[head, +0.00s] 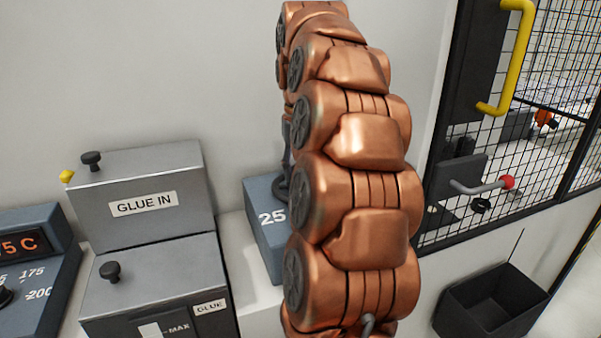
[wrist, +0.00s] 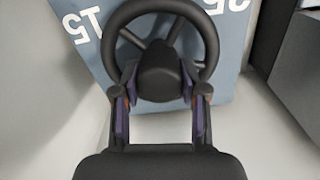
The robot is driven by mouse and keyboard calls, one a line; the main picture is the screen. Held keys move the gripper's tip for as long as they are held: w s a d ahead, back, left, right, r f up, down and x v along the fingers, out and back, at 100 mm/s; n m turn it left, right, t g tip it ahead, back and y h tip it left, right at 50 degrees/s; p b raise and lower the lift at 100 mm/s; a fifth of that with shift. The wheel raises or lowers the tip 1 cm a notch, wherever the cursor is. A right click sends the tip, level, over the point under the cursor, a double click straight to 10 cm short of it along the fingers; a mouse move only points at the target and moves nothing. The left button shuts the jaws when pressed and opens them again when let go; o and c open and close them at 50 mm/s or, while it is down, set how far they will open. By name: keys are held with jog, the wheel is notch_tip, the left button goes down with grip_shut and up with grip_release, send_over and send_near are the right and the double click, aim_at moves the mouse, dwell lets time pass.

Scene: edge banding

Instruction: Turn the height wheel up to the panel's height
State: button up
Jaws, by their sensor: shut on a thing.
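The height wheel (wrist: 203,27) is a black handwheel with spokes and a thick hub, on a blue-grey box face (wrist: 232,58). In the wrist view, white numbers 15 and 25 show upside down on that face. My gripper (wrist: 160,95) has its two purple-padded fingers on either side of the hub, shut on the wheel. In the head view, the blue-grey box (head: 258,232) shows a 25. The pointer and the panel cannot be made out.
A grey GLUE IN box (head: 195,215) and a lower glue box (head: 165,285) with black knobs stand left of the wheel box. A temperature unit (head: 45,250) is at far left. A black bin (head: 490,305) and mesh guard (head: 540,130) are at right.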

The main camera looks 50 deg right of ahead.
jog(key=o, duration=1.1)
jog(key=shift+o, duration=0.2)
jog(key=shift+r+n+p, duration=0.2)
jog(key=shift+n+p, duration=0.4)
jog(key=shift+p, duration=0.1)
jog(key=n+p, duration=0.3)
jog(key=shift+a+r, duration=0.1)
jog(key=n+p, duration=0.5)
jog(key=p, duration=0.1)
jog(key=shift+n+p, duration=0.3)
jog(key=shift+p, duration=0.1)
jog(key=n+p, duration=0.2)
jog(key=shift+p, duration=0.35)
jog(key=shift+f, duration=0.2)
